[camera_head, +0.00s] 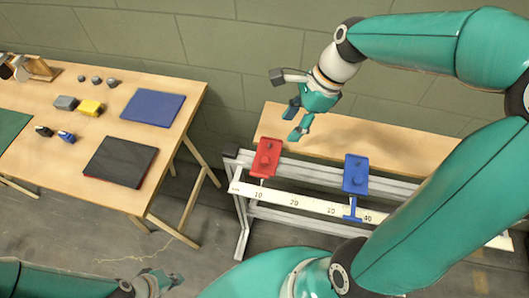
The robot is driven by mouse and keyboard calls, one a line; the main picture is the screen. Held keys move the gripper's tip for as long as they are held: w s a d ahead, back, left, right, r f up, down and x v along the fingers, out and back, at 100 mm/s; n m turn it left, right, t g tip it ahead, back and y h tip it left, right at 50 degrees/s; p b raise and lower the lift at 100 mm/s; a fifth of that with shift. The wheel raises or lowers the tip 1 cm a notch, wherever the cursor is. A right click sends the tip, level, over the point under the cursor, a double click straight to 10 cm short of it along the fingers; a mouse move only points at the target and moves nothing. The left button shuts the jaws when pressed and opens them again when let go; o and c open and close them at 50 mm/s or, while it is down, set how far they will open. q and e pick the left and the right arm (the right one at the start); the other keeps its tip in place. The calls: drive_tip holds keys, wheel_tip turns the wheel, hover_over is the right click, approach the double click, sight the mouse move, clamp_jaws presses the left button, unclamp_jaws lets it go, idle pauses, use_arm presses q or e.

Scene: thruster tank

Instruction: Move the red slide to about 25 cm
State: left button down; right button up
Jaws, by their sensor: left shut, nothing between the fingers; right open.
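The red slide (265,158) sits at the left part of a grey rail, its knob on top and its pointer near the 10 mark of the scale (312,205). A blue slide (355,173) sits further right on the same rail, its pointer between the 30 and 40 marks. My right gripper (292,120) is open and empty, above and slightly right of the red slide in the picture, apart from it. My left gripper (172,282) is shut and empty at the bottom edge, far from the rail; it is partly cut off.
A wooden bench (370,138) stands behind the rail. My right arm covers the rail's right part.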

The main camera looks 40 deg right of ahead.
sight(266, 158)
drive_tip(key=x, duration=0.7)
drive_tip(key=b+x, duration=0.1)
drive_tip(key=x, duration=0.6)
drive_tip(key=shift+w+a, duration=0.15)
drive_tip(key=shift+a, duration=0.15)
clamp_jaws()
